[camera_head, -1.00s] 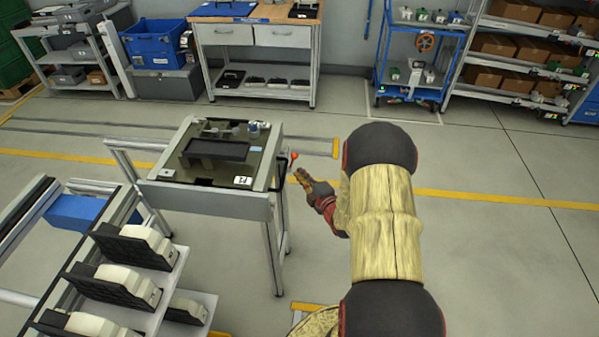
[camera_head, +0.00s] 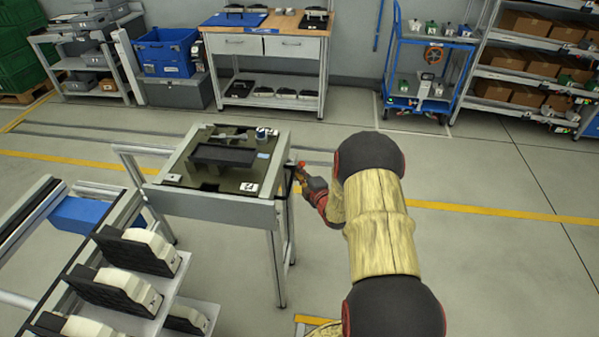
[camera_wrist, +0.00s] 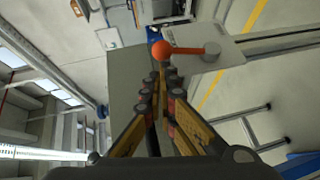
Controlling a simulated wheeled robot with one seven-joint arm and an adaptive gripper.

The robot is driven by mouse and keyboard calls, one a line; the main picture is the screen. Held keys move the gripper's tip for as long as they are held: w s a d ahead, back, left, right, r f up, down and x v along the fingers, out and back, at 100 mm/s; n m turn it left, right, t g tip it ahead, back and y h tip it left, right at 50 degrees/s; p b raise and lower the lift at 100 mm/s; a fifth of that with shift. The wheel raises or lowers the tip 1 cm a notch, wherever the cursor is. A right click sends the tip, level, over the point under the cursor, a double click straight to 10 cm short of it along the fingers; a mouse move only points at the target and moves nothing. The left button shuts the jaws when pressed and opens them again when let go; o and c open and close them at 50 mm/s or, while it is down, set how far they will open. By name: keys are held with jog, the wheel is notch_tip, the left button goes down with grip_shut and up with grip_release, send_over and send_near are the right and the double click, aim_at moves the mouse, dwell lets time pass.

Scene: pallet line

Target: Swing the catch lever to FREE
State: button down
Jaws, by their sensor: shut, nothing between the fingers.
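The catch lever shows in the wrist view as a red arm with an orange ball knob (camera_wrist: 161,50), pivoting on a grey round hub on a pale plate (camera_wrist: 225,48). In that view the arm runs from the hub leftward to the knob. My gripper (camera_wrist: 160,75) is shut and empty, its tips right at the knob; I cannot tell whether they touch it. In the head view my gripper (camera_head: 299,170) is at the right side of the pallet stand (camera_head: 215,205), and the knob is a small orange spot by the fingertips. No FREE marking is readable.
A dark tray (camera_head: 222,156) lies on the stand's top. A rack (camera_head: 145,320) with black and white parts stands at the front left. A workbench (camera_head: 268,45) and a blue cart (camera_head: 430,70) stand at the back. The floor right of my arm is clear.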

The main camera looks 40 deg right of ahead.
aim_at(301, 162)
jog(key=shift+w+d+r+g+p, duration=0.2)
jog(key=shift+d+r+g+p, duration=0.15)
jog(key=shift+p, duration=0.25)
jog(key=shift+w+d+m+y+p, duration=0.1)
jog(key=shift+w+m+y+p, duration=0.05)
jog(key=shift+m+y+p, duration=0.2)
jog(key=d+g+p, duration=0.1)
jog(key=p, duration=0.1)
jog(key=w+r+m+g+y+p, duration=0.1)
jog(key=p, duration=0.2)
jog(key=w+d+g+p, duration=0.1)
jog(key=p, duration=0.2)
jog(key=shift+w+d+r+m, duration=0.15)
jog(key=shift+d+r+m, duration=0.1)
jog(key=shift+d, duration=0.1)
jog(key=p, duration=0.2)
jog(key=w+d+g+y+p, duration=0.1)
jog(key=p, duration=0.1)
jog(key=shift+d+f+m+y, duration=0.15)
jog(key=shift+d+m+y, duration=0.05)
jog(key=shift+m+y, duration=0.1)
jog(key=w+d+f+p, duration=0.2)
jog(key=w+d+f, duration=0.1)
jog(key=w+d, duration=0.1)
jog(key=shift+g, duration=0.35)
